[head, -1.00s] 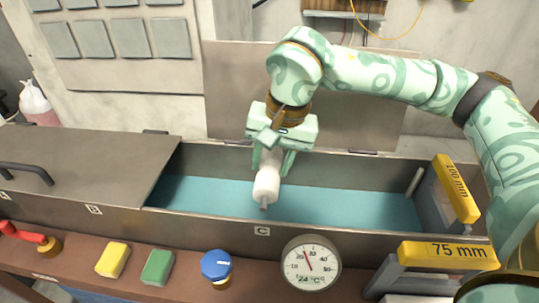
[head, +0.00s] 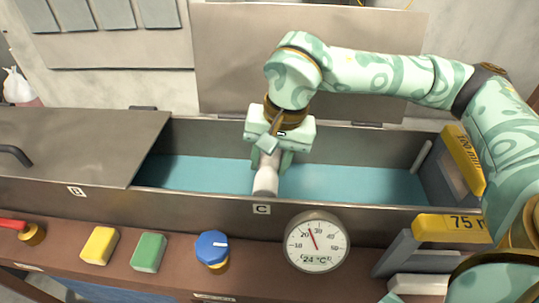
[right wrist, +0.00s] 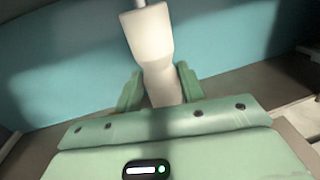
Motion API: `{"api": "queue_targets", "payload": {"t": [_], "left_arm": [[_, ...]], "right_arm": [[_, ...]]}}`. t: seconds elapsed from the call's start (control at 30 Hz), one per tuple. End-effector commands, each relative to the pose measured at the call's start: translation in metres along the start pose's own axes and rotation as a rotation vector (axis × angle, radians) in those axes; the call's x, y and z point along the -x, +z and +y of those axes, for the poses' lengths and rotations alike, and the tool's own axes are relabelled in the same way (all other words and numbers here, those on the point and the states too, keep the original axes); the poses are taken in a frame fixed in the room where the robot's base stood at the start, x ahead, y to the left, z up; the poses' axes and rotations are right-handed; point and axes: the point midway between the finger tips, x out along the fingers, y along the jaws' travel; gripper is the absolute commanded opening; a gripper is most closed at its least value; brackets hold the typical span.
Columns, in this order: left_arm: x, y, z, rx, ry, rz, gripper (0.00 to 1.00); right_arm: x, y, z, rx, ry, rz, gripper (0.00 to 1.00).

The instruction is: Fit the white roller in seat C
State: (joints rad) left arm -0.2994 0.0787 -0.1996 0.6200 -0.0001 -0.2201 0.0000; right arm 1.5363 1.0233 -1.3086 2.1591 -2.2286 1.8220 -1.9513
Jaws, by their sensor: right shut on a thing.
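Seat C itself is not clearly visible. My left gripper is not in view.
A metal lid (head: 70,145) covers the trough's left part. Yellow 100 mm (head: 464,160) and 75 mm (head: 450,228) blocks stand at the right. A dial thermometer (head: 317,241), blue knob (head: 212,247), green block (head: 148,252) and yellow block (head: 99,245) line the front ledge.

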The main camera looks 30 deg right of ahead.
Motion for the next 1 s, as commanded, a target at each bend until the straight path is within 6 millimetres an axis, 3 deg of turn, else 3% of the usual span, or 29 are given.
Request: {"api": "queue_targets", "payload": {"t": [0.9, 0.93, 1.0], "left_arm": [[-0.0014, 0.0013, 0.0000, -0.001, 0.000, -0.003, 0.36], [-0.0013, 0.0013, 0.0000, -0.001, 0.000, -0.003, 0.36], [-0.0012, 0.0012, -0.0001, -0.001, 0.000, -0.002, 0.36]], "right_arm": [[-0.0048, -0.0001, 0.0010, -0.001, 0.000, 0.000, 0.09], [-0.0049, -0.0001, 0.0010, -0.001, 0.000, 0.000, 0.42], [-0.0047, -0.0001, 0.0009, 0.000, 0.000, 0.000, 0.62]]}}
